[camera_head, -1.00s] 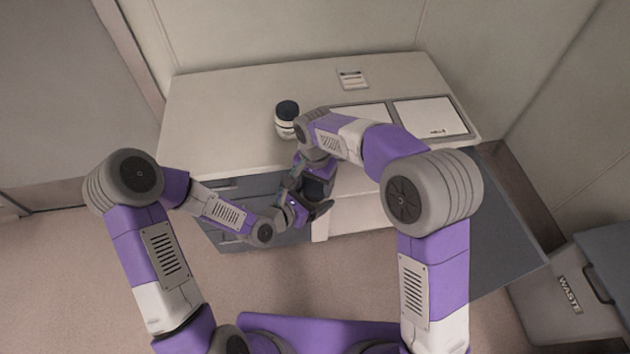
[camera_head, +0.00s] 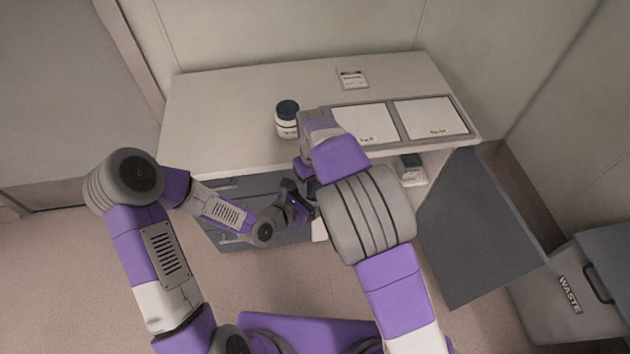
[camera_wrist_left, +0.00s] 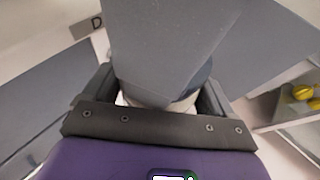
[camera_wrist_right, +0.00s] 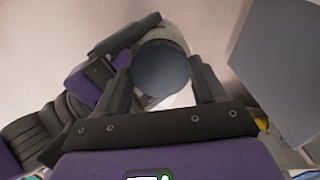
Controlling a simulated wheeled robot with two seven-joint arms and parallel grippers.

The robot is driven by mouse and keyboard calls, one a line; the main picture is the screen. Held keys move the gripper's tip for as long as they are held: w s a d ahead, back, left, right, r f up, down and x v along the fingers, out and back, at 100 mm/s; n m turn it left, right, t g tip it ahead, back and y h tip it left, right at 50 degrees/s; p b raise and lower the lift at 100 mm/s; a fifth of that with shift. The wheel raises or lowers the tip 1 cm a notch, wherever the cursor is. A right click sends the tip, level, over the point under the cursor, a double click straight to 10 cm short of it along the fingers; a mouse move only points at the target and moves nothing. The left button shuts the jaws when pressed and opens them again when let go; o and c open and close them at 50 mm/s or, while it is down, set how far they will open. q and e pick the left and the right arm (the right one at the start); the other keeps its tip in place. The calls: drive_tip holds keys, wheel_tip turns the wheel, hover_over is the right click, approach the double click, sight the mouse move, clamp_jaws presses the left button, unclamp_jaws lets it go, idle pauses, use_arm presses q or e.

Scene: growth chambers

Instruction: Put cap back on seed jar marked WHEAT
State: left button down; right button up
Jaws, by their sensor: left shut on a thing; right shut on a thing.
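My left gripper (camera_head: 297,207) is in front of the counter, low by the drawers. In the left wrist view it is shut on a pale jar (camera_wrist_left: 150,103), largely hidden behind a big grey shape. My right gripper (camera_wrist_right: 163,85) is beside it, mostly hidden by my right arm in the head view. In the right wrist view it is shut around a round dark cap (camera_wrist_right: 160,72), with the pale jar body (camera_wrist_right: 177,37) just beyond and a left gripper finger beside it. Whether the cap is seated cannot be told. No WHEAT marking is readable on the held jar.
Another white jar (camera_head: 286,121) with a dark lid stands on the counter (camera_head: 220,110). Two pale panels (camera_head: 430,117) lie at the right, a small card (camera_head: 352,78) behind. A grey cabinet door (camera_head: 480,230) hangs open. A WASTE bin (camera_head: 560,315) stands far right.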

drive_tip(key=m, duration=0.4)
drive_tip(key=shift+s+d+f, duration=0.15)
drive_tip(key=shift+d+f, duration=0.05)
drive_tip(key=shift+f, duration=0.1)
drive_tip(key=shift+m, duration=0.4)
drive_tip(key=shift+a+r+m, duration=0.1)
drive_tip(key=shift+r+m, duration=0.15)
drive_tip(key=shift+m, duration=0.35)
drive_tip(key=o, duration=1)
